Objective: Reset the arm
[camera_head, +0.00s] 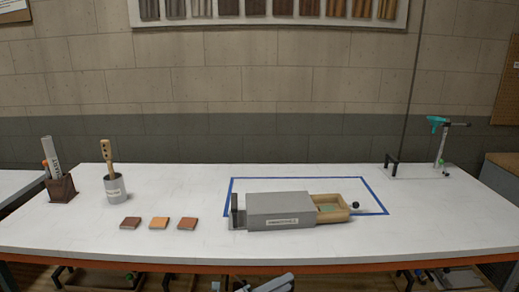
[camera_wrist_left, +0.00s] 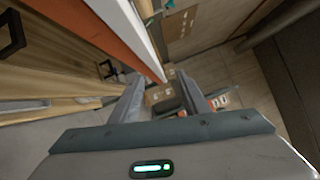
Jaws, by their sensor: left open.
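My left gripper (camera_head: 265,284) shows only in part at the bottom edge of the head view, in front of the table's front edge and below the tabletop. In the left wrist view its two fingers (camera_wrist_left: 160,80) stand apart with nothing held between them. Beyond them are the table's orange and white edge (camera_wrist_left: 120,30) and brown boxes. My right gripper is in neither view.
On the white table (camera_head: 330,258) stands a grey box (camera_head: 280,205) with a wooden drawer (camera_head: 345,214) pulled out, partly inside a blue tape outline. Three colored tiles (camera_head: 159,223), a grey cup (camera_head: 115,190) and a brown holder (camera_head: 62,189) are left. A teal-topped stand (camera_head: 440,145) is back right.

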